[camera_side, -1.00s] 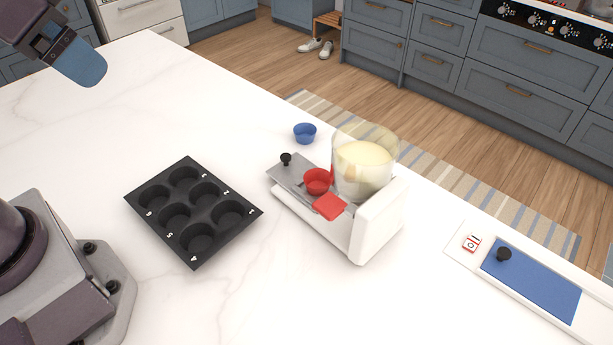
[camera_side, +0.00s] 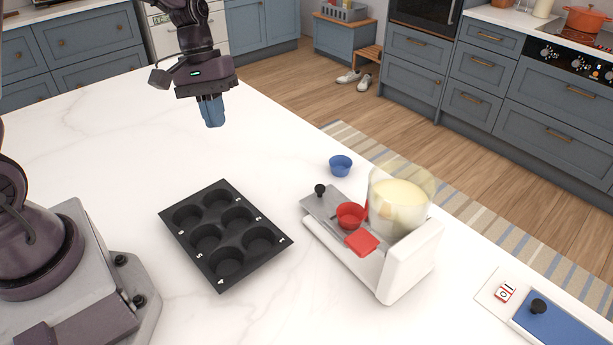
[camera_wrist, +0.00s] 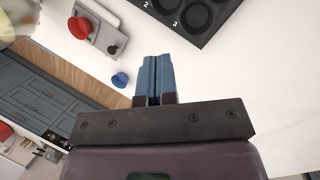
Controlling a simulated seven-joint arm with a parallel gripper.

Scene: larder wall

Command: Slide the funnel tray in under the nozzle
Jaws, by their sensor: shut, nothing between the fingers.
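The funnel tray looks to be the grey plate (camera_side: 326,204) with a black knob (camera_side: 320,190) at its outer end; it lies on the white dispenser body (camera_side: 415,262). A red cup-like funnel (camera_side: 350,216) sits by the plate, left of the clear hopper (camera_side: 400,207) of pale cream contents. A red square piece (camera_side: 362,242) is in front. I cannot make out the nozzle. My gripper (camera_side: 212,124) is shut and empty, pointing down above the counter, behind and left of the tray and apart from it. In the wrist view the plate (camera_wrist: 99,36) is left of my gripper (camera_wrist: 153,60).
A black muffin tin (camera_side: 222,228) with empty cups lies left of the dispenser. A small blue cup (camera_side: 341,166) stands behind the tray's knob. A blue panel (camera_side: 562,330) with a black knob and a red-and-white switch (camera_side: 505,292) are at right. Counter beneath my gripper is clear.

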